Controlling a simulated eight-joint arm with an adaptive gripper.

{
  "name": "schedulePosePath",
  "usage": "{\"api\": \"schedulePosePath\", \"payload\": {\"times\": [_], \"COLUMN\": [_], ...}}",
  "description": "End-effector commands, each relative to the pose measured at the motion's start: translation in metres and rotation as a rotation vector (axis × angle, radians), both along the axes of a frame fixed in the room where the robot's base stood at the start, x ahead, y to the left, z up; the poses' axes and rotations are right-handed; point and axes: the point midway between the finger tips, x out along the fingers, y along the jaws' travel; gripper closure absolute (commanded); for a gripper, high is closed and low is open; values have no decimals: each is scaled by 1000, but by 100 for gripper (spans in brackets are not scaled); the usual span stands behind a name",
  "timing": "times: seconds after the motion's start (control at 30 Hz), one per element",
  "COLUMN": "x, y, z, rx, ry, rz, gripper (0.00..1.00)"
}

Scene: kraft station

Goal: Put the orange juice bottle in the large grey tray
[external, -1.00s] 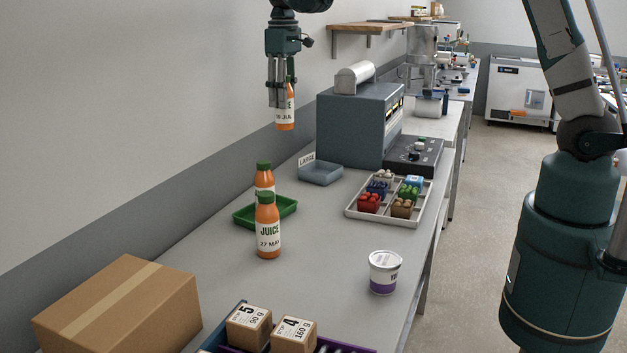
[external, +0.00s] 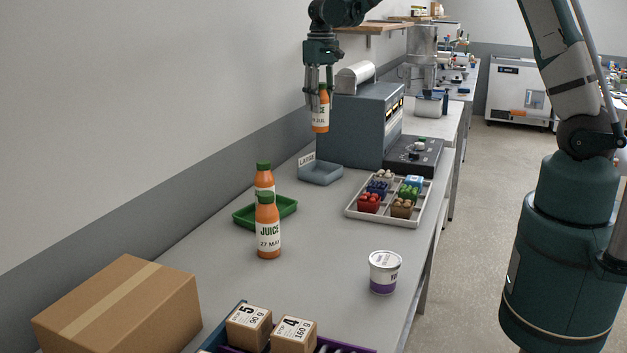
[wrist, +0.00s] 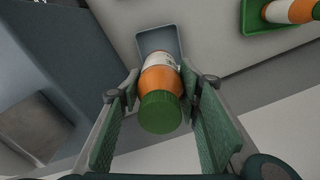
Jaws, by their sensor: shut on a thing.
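My gripper (external: 319,92) is shut on an orange juice bottle (external: 321,118) and holds it upright in the air above the large grey tray (external: 321,178). In the wrist view the held bottle (wrist: 160,88), green cap nearest, sits between my fingers, with part of the grey tray (wrist: 152,30) showing beyond it. The tray has a "LARGE" label and looks empty in the external view. Two more juice bottles stand on the bench: one in the green tray (external: 279,214), one (external: 267,235) in front of it.
A dark grey machine (external: 362,125) stands right behind the grey tray. A white sorting tray (external: 414,216) with several small items lies to the right. A white cup (external: 384,272), a cardboard box (external: 125,305) and a crate with small boxes (external: 248,327) are nearer the camera.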

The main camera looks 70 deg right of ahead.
Motion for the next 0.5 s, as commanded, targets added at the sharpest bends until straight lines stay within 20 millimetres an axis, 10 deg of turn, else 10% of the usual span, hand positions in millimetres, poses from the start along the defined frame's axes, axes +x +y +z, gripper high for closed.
{"api": "schedulePosePath", "payload": {"times": [0.5], "x": [0], "y": [0], "z": [-65], "rx": [0], "ry": [0], "rz": [0], "gripper": [83]}}
